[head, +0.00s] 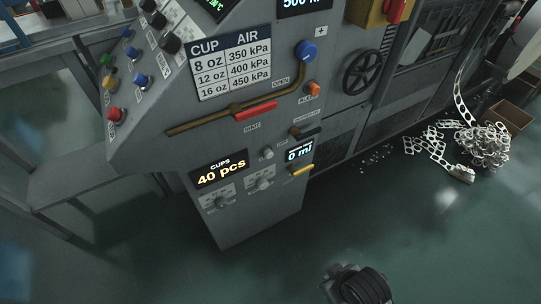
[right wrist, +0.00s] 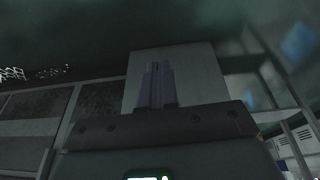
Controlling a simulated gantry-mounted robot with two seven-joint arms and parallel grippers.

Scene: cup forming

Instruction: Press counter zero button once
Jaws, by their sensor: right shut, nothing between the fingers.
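The counter display (head: 220,173) on the grey machine panel reads "CUPS 40 pcs" in the head view. Below it is a small grey button or knob (head: 221,202) on a pale label. A similar one (head: 263,184) sits to its right. The label text is too small to read, so I cannot tell which is the zero button. My right gripper (right wrist: 157,68) is shut and empty in the right wrist view, with a pale grey panel behind its fingers. In the head view, my dark right arm end shows at the bottom, below and apart from the panel. My left gripper is out of view.
A "0 ml" display (head: 300,151), a yellow lever (head: 302,170) and a black lever (head: 305,132) are near the counter. Cup scrap (head: 483,147) lies at right. The green floor (head: 420,225) is clear in front.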

